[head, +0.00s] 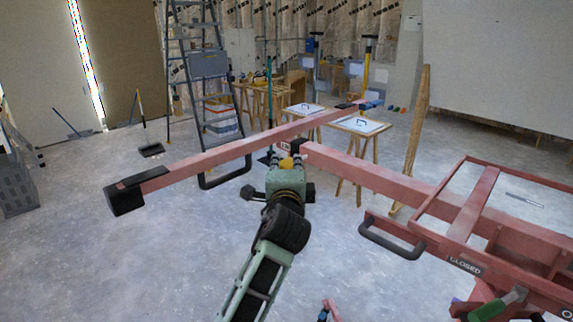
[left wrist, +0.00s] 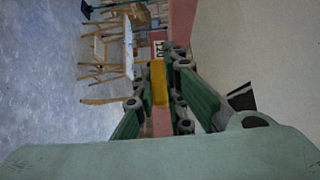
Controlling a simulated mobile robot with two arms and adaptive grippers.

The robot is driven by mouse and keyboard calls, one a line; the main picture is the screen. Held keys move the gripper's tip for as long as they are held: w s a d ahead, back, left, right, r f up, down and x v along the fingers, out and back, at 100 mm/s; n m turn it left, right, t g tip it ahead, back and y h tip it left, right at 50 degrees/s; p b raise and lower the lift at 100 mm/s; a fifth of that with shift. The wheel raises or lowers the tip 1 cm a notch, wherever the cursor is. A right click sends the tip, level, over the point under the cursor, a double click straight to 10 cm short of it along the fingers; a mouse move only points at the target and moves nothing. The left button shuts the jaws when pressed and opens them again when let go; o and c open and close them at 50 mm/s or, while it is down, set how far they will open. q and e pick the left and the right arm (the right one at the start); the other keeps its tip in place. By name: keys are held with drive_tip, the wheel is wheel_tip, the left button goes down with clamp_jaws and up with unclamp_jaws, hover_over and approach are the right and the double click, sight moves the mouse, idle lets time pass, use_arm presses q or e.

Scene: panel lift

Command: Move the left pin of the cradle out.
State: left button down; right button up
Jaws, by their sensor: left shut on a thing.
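The cradle's red crossbar (head: 222,155) runs across the head view, with a black end piece at its left end. A red beam (head: 370,174) leads from it to the frame at the right. My left gripper (head: 285,170) is at the crossbar's near side, by the joint with the beam. It is shut on a small yellow pin (head: 287,162). In the left wrist view the yellow pin (left wrist: 158,82) sits between the fingers of my left gripper (left wrist: 160,92), in front of a red bar (left wrist: 182,25). My right gripper is not in view.
A red frame (head: 480,193) with a black handle (head: 390,241), a "CLOSED" label and a green-handled lever (head: 497,305) stands at right. A ladder (head: 205,75), work tables (head: 361,126) and a leaning plank (head: 411,140) stand behind.

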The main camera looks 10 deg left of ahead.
use_arm(q)
drive_tip(key=c, duration=1.8)
unclamp_jaws()
drive_tip(key=shift+w+d+f, duration=0.15)
drive_tip(key=shift+w, duration=0.45)
drive_tip(key=shift+s, duration=0.45)
drive_tip(key=shift+s+d, duration=0.1)
drive_tip(key=shift+s, duration=0.15)
drive_tip(key=v, duration=1.1)
drive_tip(key=shift+s+a, duration=0.15)
drive_tip(key=shift+a, duration=0.05)
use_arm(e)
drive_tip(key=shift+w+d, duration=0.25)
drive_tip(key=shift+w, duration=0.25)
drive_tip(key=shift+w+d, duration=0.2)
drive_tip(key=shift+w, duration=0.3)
